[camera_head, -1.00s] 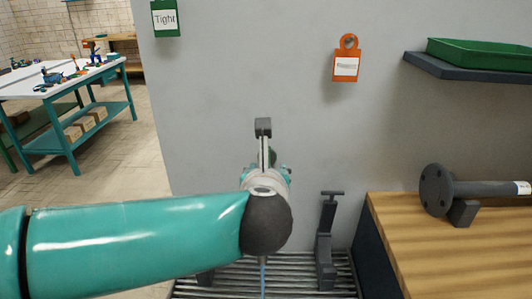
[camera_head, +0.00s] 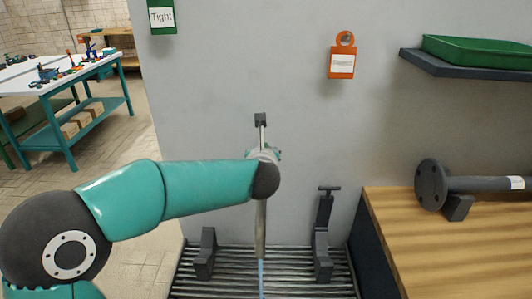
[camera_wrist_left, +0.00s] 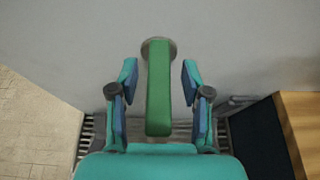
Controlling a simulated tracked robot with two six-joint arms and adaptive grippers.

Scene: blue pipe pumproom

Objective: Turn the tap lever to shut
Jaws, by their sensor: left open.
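The green tap lever (camera_wrist_left: 158,90) points toward the camera in the left wrist view, with a round grey hub (camera_wrist_left: 158,46) at its far end. My left gripper (camera_wrist_left: 159,76) is open, one finger on each side of the lever, with a gap on both sides. In the head view my left wrist hides the lever and most of the gripper. A grey upright pipe (camera_head: 260,228) shows below the wrist, with a thin blue stream (camera_head: 261,275) under it. My right gripper is not in view.
A slatted grate (camera_head: 230,283) with two dark brackets (camera_head: 206,252) lies below. A wooden bench (camera_head: 450,240) with a flanged pipe (camera_head: 432,186) stands right. An orange tag (camera_head: 342,62) and a green "Tight" sign (camera_head: 162,17) hang on the grey wall. A shelf holds a green tray (camera_head: 480,52).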

